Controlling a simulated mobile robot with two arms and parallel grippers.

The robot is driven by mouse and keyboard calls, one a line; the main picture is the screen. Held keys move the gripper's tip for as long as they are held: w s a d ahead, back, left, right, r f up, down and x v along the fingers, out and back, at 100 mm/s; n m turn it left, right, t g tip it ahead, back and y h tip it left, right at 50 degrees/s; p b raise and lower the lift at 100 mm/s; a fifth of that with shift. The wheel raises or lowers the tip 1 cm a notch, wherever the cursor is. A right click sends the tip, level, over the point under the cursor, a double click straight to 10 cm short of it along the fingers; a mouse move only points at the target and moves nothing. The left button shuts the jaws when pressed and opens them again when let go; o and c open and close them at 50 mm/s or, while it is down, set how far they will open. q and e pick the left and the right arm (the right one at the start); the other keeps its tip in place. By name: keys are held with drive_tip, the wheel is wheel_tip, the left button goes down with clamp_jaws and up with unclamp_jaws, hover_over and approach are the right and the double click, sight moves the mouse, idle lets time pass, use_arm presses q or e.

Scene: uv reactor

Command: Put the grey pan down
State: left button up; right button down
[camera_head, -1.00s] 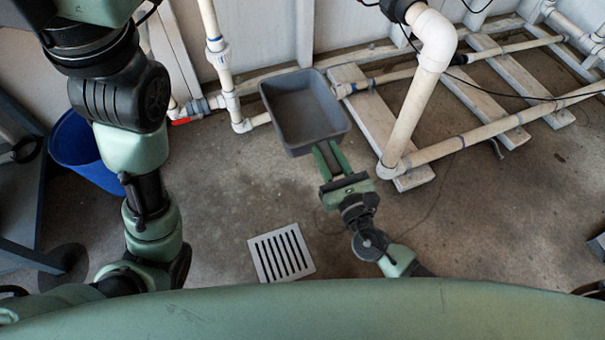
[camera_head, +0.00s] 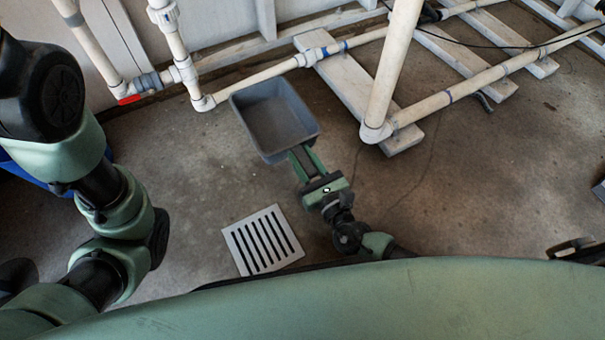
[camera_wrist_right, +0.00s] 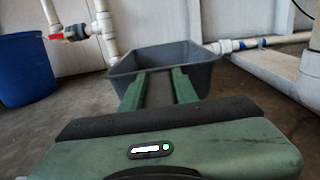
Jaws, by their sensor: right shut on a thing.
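The grey pan (camera_head: 272,112) is an empty, deep rectangular tub in the upper middle of the head view. My right gripper (camera_head: 302,160) is shut on its near rim, with the pan beyond the fingertips. In the right wrist view the pan (camera_wrist_right: 200,57) stands upright ahead, and the two green fingers (camera_wrist_right: 158,85) reach to its near wall. I cannot tell whether the pan touches the floor or hangs just above it. My left arm comes in at the left of the head view, but its gripper is out of the picture.
A slotted floor drain (camera_head: 262,240) lies left of my right arm. White pipes (camera_head: 392,75) and wooden slats (camera_head: 350,85) lie beyond and right of the pan. A blue bucket (camera_wrist_right: 25,68) stands at the left. Bare concrete (camera_head: 470,180) is open on the right.

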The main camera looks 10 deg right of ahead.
wheel_tip(320, 180, down, 5)
drive_tip(key=b, duration=0.3)
drive_tip(key=shift+r, duration=0.3)
drive_tip(key=c, duration=1.1)
unclamp_jaws()
drive_tip(key=shift+f, duration=0.2)
drive_tip(key=shift+r, duration=0.1)
